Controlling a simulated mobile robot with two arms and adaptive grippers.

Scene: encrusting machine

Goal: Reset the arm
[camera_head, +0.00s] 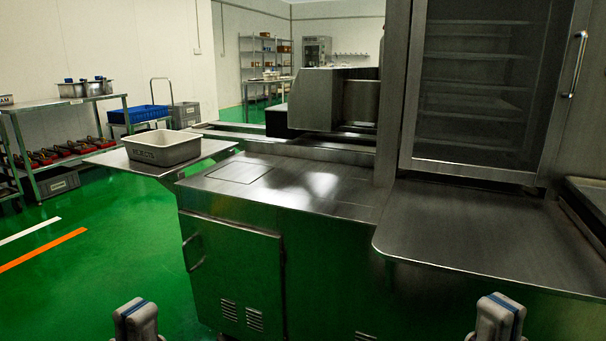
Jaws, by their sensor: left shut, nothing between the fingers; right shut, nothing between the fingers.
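My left gripper (136,320) shows at the bottom left of the head view, over the green floor. Only its upper part is in frame; it is shut and empty. My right gripper (498,317) shows at the bottom right, in front of the steel machine's front side. It is also shut and empty, with its lower part cut off by the frame edge. Neither gripper touches anything that I can see.
The steel encrusting machine (285,187) fills the middle, with a flat shelf (480,232) jutting out at right below a glass-doored cabinet (475,85). A grey bin (162,148) sits on a side plate at left. Green floor (95,280) is open at left.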

